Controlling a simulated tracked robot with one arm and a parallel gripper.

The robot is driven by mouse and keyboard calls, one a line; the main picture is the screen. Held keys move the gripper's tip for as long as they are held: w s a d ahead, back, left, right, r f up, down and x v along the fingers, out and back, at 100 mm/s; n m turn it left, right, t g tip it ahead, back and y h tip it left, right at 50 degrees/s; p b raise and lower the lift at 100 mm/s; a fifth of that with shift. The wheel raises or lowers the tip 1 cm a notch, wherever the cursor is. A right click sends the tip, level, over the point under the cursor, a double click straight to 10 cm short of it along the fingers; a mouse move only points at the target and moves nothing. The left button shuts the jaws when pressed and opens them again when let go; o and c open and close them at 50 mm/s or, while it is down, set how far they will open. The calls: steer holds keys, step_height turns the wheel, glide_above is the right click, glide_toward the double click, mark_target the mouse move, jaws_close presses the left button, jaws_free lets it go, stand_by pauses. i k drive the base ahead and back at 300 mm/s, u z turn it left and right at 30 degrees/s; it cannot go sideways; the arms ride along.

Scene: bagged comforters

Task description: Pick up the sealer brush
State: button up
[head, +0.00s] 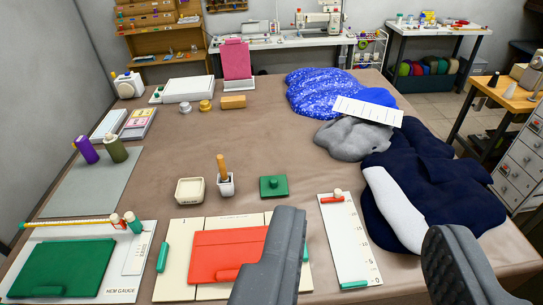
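A tan wooden handle (222,167), which looks like the sealer brush, stands nearly upright in a small white cup (227,188) near the middle of the table. Its lower end is hidden inside the cup. My gripper (363,224) is open, with its two dark grey fingers wide apart at the bottom of the view. Nothing is held between them. The brush is beyond the fingertips and to the left of the left finger, clear of both.
A cream square dish (190,190) stands just left of the cup, and a green block with a knob (273,186) to its right. Red (228,254) and green (62,268) panels lie in front. Dark blue fabric (425,180) fills the right side. The brown table (170,150) is clear behind the cup.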

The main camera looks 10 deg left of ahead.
mark_target(219, 158)
steer(key=z, duration=0.15)
steer(key=i, duration=1.1)
steer(key=u, duration=0.2)
